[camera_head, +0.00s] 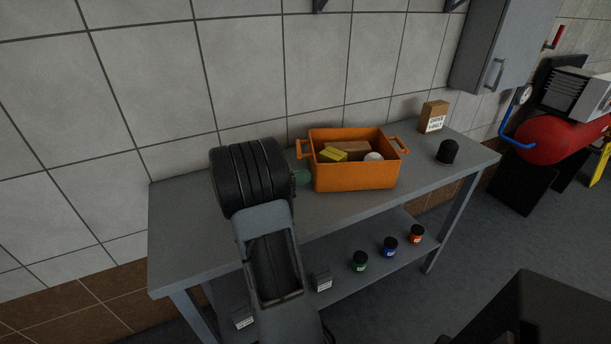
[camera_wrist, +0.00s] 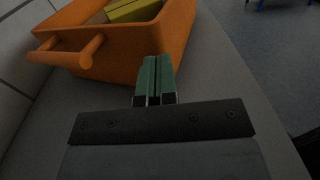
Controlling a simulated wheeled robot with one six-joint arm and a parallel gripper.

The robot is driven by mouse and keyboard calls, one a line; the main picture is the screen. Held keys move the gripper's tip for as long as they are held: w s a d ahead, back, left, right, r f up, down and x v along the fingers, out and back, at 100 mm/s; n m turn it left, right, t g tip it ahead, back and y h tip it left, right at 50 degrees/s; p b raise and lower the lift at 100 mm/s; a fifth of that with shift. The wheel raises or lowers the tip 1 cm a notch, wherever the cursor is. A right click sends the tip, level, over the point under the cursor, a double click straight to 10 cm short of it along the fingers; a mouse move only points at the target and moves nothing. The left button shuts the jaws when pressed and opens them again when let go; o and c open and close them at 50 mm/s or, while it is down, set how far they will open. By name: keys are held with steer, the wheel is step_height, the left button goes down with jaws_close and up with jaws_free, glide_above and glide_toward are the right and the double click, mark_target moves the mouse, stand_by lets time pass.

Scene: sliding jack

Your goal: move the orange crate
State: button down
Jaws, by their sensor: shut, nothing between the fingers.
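The orange crate (camera_head: 356,177) stands upright on the grey table, with a handle at each end. It holds a yellow block (camera_head: 333,155), a brown box (camera_head: 350,147) and a white round thing (camera_head: 373,156). In the wrist view the crate (camera_wrist: 150,44) fills the top left, with its near handle (camera_wrist: 75,52) sticking out toward the left. My gripper (camera_wrist: 155,62) has green fingers, shut together and empty, pointing at the crate's lower wall. In the head view my gripper (camera_head: 302,178) is just left of the crate, below the left handle. Whether the fingertips touch the wall cannot be told.
The table (camera_head: 190,222) has a small brown labelled box (camera_head: 434,116) and a black rounded object (camera_head: 447,151) right of the crate. Small jars (camera_head: 390,246) stand on the lower shelf. The tiled wall runs behind. A red compressor (camera_head: 552,138) is at far right.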

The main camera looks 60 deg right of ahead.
steer(key=v, duration=1.3)
steer(key=shift+w+a, duration=0.1)
steer(key=shift+w, duration=0.1)
steer(key=shift+a+r+p, duration=0.1)
steer(key=shift+p, duration=0.2)
steer(key=s+a+r+m+t+y+p, duration=0.2)
steer(key=a+m+t+y+p, duration=0.1)
steer(key=a, duration=0.6)
steer(key=s+a+r+m+t+y+p, duration=0.2)
steer(key=a+t+y, duration=0.4)
steer(key=a, duration=0.3)
steer(key=s+a+r+m+t+y+p, duration=0.2)
steer(key=a+r+m+t+y+p, duration=0.1)
steer(key=a, duration=0.6)
steer(key=r+m+t+y, duration=0.1)
steer(key=m+y, duration=0.1)
steer(key=shift+s+r+m+y+p, duration=0.15)
steer(key=shift+r+m+y+p, duration=0.1)
steer(key=shift+m+y+p, duration=0.15)
steer(key=shift+a, duration=0.1)
